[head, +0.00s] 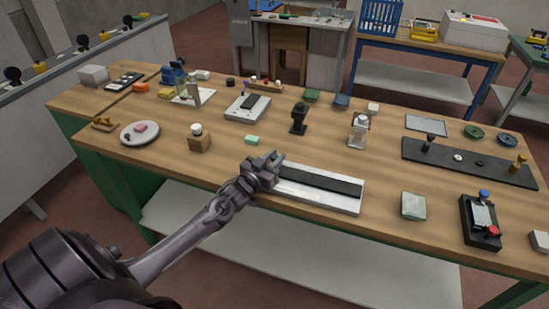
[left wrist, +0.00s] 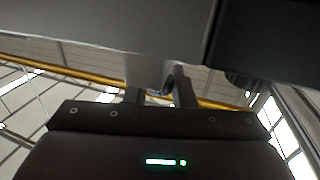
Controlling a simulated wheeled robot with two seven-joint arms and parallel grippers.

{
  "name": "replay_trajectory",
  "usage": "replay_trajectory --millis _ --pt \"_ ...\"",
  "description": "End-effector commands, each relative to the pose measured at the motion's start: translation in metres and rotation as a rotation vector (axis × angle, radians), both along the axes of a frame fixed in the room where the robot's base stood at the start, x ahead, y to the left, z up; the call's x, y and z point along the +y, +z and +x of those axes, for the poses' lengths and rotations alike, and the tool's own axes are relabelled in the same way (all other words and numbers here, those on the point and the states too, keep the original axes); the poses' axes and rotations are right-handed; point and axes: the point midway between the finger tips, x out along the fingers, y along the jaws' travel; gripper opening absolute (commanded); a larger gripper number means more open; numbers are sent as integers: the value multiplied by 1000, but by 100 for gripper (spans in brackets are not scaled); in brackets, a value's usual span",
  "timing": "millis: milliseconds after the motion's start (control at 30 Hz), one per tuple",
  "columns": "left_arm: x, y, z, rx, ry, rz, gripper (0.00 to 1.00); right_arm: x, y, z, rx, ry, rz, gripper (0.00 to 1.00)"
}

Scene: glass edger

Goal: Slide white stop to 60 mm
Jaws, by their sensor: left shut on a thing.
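A long white base with a dark strip on top (head: 340,201) lies near the front edge of the workbench. My left gripper (head: 274,162) is at its left end, low over the strip. The gripper is shut on a small piece there. In the left wrist view a pale block (left wrist: 140,70), likely the white stop, shows by the fingers (left wrist: 160,92). In the head view the gripper hides the stop, and I cannot read any scale mark. My right gripper is not in view.
A pale green block (head: 252,140) lies just behind the gripper, and a wooden block with a white knob (head: 199,142) stands left. A glass piece (head: 413,206) and a black device with a red button (head: 481,222) are to the right. Bare wood lies behind the base.

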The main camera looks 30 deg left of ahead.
Motion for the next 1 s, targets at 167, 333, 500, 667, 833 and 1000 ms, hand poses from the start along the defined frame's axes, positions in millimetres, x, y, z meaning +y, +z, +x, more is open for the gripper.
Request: replay_trajectory --millis 167,333,500,667,833,1000 --pt "-17 0 4 -2 -2 -5 0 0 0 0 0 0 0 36" --pt "-51 -1 12 -2 -2 -5 0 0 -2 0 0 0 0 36" --pt "-68 0 16 -1 -1 -1 0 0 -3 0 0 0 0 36" --pt "-69 0 16 0 -1 0 0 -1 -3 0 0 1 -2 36" --pt "-68 0 16 0 0 0 29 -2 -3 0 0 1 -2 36" --pt "-68 0 16 0 0 0 43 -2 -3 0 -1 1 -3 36"
